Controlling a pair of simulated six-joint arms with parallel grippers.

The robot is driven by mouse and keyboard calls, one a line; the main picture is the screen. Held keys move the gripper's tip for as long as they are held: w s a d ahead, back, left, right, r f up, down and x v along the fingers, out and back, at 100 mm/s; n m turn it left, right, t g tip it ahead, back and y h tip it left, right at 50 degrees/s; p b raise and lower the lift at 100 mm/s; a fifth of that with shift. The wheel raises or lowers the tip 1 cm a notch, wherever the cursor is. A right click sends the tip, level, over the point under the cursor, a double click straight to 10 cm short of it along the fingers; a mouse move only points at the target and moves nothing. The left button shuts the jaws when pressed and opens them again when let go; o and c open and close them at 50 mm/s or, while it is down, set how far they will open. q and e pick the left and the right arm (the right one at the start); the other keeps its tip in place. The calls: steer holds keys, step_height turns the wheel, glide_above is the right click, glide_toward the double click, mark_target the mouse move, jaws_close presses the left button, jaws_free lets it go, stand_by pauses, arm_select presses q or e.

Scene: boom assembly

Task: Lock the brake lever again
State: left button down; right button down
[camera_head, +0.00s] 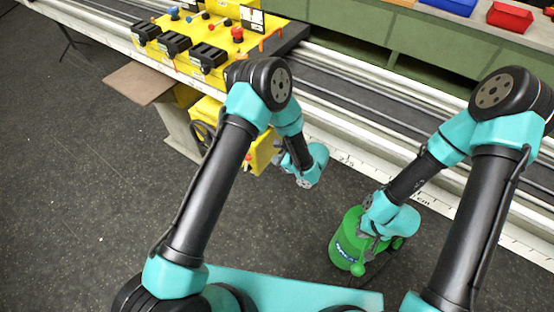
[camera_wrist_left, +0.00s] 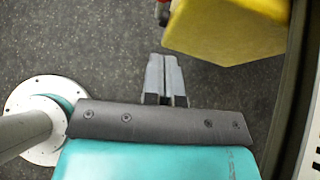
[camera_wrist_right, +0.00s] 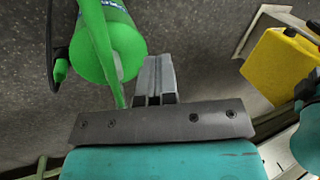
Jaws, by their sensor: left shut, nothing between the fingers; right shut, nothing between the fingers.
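A yellow carriage (camera_head: 190,62) sits on the rail at upper left, with several small levers on top. One lever has a red knob (camera_head: 237,34) and another a blue knob (camera_head: 174,12). I cannot tell which, if any, is the brake lever. My left gripper (camera_wrist_left: 166,78) is shut and empty beside the lower yellow box, which shows in the left wrist view (camera_wrist_left: 228,28). A small red part (camera_wrist_left: 162,13) shows beyond its fingertips. My right gripper (camera_wrist_right: 153,78) is shut and empty close beside a green canister (camera_wrist_right: 115,45); I cannot tell whether they touch.
The green canister stands on the dark floor in the head view (camera_head: 345,243). The long rail (camera_head: 390,98) crosses behind both arms. A red bin (camera_head: 510,17) and a blue bin (camera_head: 450,5) sit at the back right. A brown board (camera_head: 140,82) juts out at left. The floor at left is clear.

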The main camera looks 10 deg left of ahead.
arm_select(q)
steer(key=shift+a+r+x, duration=0.15)
steer(key=shift+r+x, duration=0.1)
steer(key=shift+x, duration=1.55)
steer(key=shift+a+r+x, duration=0.2)
steer(key=shift+x, duration=1.65)
steer(key=shift+a+r+x, duration=0.15)
steer(key=shift+r+x, duration=0.1)
steer(key=shift+x, duration=1.55)
steer(key=shift+w, duration=0.15)
steer(key=shift+w+a+r, duration=0.2)
steer(key=shift+a, duration=0.25)
steer(key=shift+w+a+r, duration=0.2)
steer(key=shift+a+r, duration=0.05)
steer(key=shift+a, duration=0.15)
steer(key=v, duration=1.3)
steer(key=shift+d, duration=0.3)
